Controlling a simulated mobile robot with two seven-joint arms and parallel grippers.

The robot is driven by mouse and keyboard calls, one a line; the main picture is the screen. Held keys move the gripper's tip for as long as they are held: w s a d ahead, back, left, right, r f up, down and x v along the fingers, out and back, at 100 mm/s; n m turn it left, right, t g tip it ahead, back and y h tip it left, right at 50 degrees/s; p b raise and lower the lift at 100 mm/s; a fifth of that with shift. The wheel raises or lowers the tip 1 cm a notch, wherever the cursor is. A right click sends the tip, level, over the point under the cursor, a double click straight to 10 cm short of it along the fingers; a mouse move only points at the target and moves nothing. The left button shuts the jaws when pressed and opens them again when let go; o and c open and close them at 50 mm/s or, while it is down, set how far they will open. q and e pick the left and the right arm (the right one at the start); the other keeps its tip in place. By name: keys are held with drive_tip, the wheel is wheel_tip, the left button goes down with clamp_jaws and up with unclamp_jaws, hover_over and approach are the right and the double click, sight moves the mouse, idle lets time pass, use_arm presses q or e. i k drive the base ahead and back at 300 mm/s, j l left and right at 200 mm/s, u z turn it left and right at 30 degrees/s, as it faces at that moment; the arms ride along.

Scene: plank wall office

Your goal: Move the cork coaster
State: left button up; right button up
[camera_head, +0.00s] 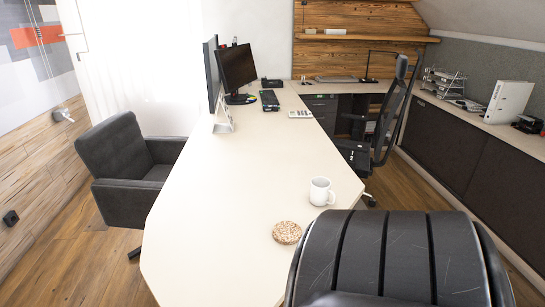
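The round, speckled tan-brown cork coaster (287,232) lies flat on the pale desk (235,190), close to the front right edge. A white mug (321,191) stands upright on the desk behind the coaster and to its right, apart from it. Neither of my grippers shows in the head view.
A black leather chair back (395,255) fills the lower right, beside the desk edge. A dark grey armchair (125,160) stands at the left. The desk left of the coaster is clear.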

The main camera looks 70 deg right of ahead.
sight(285, 233)
drive_tip(key=z, duration=2.3)
